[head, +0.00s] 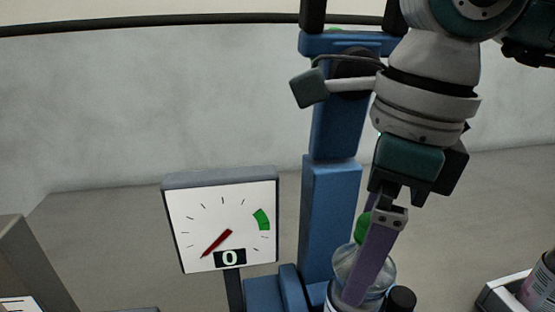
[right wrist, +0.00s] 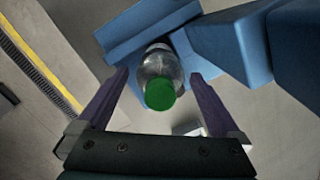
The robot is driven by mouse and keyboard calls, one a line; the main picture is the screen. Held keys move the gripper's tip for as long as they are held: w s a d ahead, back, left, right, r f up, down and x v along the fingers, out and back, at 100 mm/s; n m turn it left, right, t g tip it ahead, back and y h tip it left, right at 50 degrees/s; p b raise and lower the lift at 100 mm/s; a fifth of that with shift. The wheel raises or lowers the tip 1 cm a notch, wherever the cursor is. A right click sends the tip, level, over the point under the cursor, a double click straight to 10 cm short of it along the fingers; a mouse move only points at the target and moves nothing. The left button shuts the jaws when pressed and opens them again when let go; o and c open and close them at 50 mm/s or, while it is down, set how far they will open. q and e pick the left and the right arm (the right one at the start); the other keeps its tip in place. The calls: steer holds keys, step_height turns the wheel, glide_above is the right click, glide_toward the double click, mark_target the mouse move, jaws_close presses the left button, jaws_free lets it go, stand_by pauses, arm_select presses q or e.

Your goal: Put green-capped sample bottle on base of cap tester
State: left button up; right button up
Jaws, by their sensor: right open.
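The green-capped sample bottle (right wrist: 160,75) is clear and shows between the two purple fingers of my right gripper (right wrist: 155,110) in the right wrist view. The fingers are open, with gaps on both sides of the bottle. In the head view the bottle (head: 347,262) stands at the lower right, partly hidden by a finger of my right gripper (head: 372,265). The blue cap tester (head: 330,215) has a tall column behind the bottle. Its blue base (right wrist: 125,40) shows under or behind the bottle in the wrist view; contact is hard to judge. My left gripper is not in view.
A square dial gauge (head: 225,222) on a post reads 0, with its red needle at the lower left. A labelled bottle in a tray (head: 515,290) is at the right edge. A black knob (head: 401,299) is close beside the bottle. A yellow-edged strip (right wrist: 40,62) runs along the left in the wrist view.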

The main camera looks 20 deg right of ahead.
steer(key=r, duration=0.7)
steer(key=s+d+r, duration=0.1)
steer(key=r, duration=0.3)
steer(key=shift+b, duration=0.3)
